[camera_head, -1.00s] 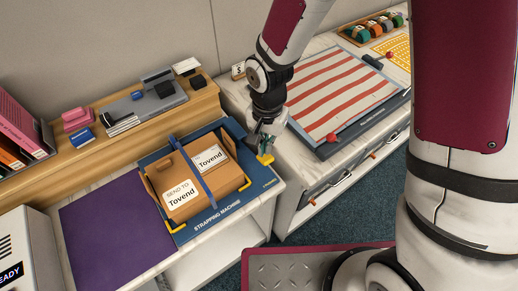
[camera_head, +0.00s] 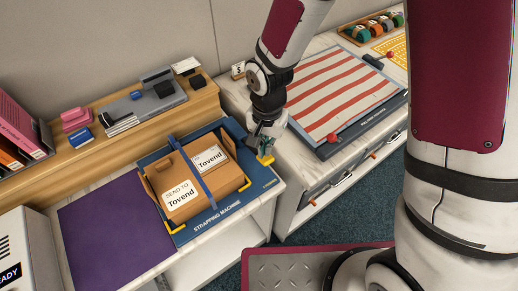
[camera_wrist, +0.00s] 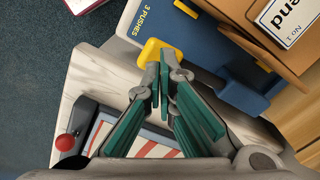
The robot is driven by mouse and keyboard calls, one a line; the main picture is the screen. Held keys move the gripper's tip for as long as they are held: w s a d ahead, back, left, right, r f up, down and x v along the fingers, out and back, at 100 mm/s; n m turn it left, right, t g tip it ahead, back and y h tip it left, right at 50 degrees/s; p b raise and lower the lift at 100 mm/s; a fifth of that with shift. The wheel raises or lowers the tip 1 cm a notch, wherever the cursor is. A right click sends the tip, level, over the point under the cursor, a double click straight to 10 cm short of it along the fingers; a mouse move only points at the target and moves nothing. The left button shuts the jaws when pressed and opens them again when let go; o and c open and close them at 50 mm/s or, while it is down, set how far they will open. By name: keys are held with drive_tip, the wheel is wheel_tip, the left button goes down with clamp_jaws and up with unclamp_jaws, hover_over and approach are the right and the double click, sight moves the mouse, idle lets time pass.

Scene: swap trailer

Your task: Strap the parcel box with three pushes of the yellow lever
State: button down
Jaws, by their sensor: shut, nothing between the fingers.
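The parcel box (camera_head: 180,192) is brown cardboard with "SEND TO Tovend" labels and lies on the blue strapping machine (camera_head: 225,222). A blue strap or band (camera_head: 194,172) crosses over it. The yellow lever (camera_head: 265,160) is at the machine's right side; its yellow head shows in the wrist view (camera_wrist: 152,50), beside the "3 PUSHES" print. My gripper (camera_head: 263,148) is shut and empty, right at the lever. In the wrist view my fingertips (camera_wrist: 163,62) are just by the yellow head; I cannot tell whether they touch it.
A purple mat (camera_head: 112,228) lies left of the machine. A wooden shelf (camera_head: 115,125) with stationery runs behind. To the right, a counter carries a red-and-white striped board (camera_head: 335,90) with red knobs. Yellow corner guides (camera_head: 171,225) edge the box.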

drive_tip(key=shift+f+b, duration=1.1)
drive_tip(key=shift+f, duration=1.55)
drive_tip(key=shift+r+p, duration=2.45)
drive_tip(key=shift+r, duration=2.15)
drive_tip(key=n, duration=0.2)
drive_tip(key=r+n, duration=0.1)
drive_tip(key=n, duration=0.1)
drive_tip(key=shift+p, duration=0.4)
drive_tip(key=n, duration=0.4)
drive_tip(key=shift+r, duration=0.3)
drive_tip(key=r+n+p, duration=0.1)
drive_tip(key=n, duration=0.4)
drive_tip(key=n+b, duration=0.1)
drive_tip(key=n, duration=0.4)
hover_over(266, 158)
drive_tip(key=shift+w+f, duration=0.2)
drive_tip(key=shift+f, duration=2.65)
drive_tip(key=shift+f, duration=0.15)
